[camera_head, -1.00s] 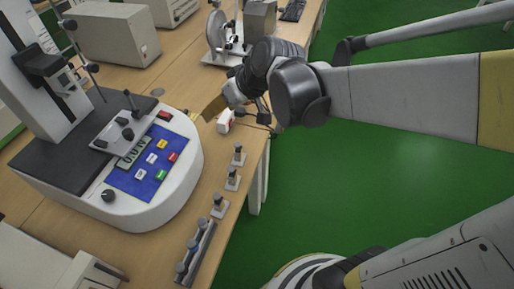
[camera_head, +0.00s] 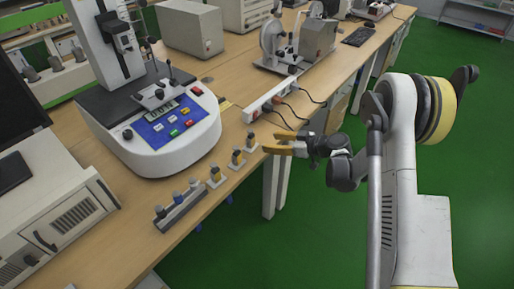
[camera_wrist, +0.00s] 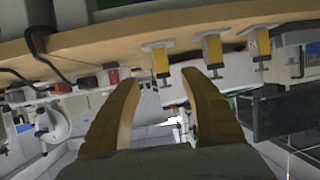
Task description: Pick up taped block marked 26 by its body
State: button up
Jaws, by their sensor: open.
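Several small blocks with grey tops stand along the table's front edge in the head view: one (camera_head: 216,175), a second (camera_head: 238,158) and a third (camera_head: 251,143). The wrist view shows three with yellow bodies: a left one (camera_wrist: 162,62), a middle one (camera_wrist: 213,50) and a right one (camera_wrist: 260,44). No marking 26 is legible, so I cannot tell which block bears it. My gripper (camera_head: 271,142) has yellow-brown fingers, spread apart and empty, just off the table edge beside the furthest block. The fingers (camera_wrist: 161,78) also show in the wrist view, pointing toward the edge.
A rail with several grey-topped pieces (camera_head: 180,208) lies nearer along the edge. A white tester with a blue panel (camera_head: 172,128) stands behind the blocks. A white power strip (camera_head: 270,100) with dark cables lies beyond them. The green floor (camera_head: 310,240) beside the table is open.

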aim_at(253, 138)
jog(key=b+x, duration=0.1)
jog(key=x, duration=0.3)
jog(key=shift+w+a+f, duration=0.15)
jog(key=shift+a+f, duration=0.05)
jog(key=shift+a, duration=0.1)
jog(key=b+x, duration=0.2)
jog(key=x, duration=0.1)
jog(key=b+x, duration=0.1)
jog(key=x, duration=0.1)
jog(key=shift+a+r, duration=0.3)
jog(key=shift+a, duration=0.15)
jog(key=shift+r, duration=0.15)
jog(key=shift+d, duration=0.1)
grip_shut()
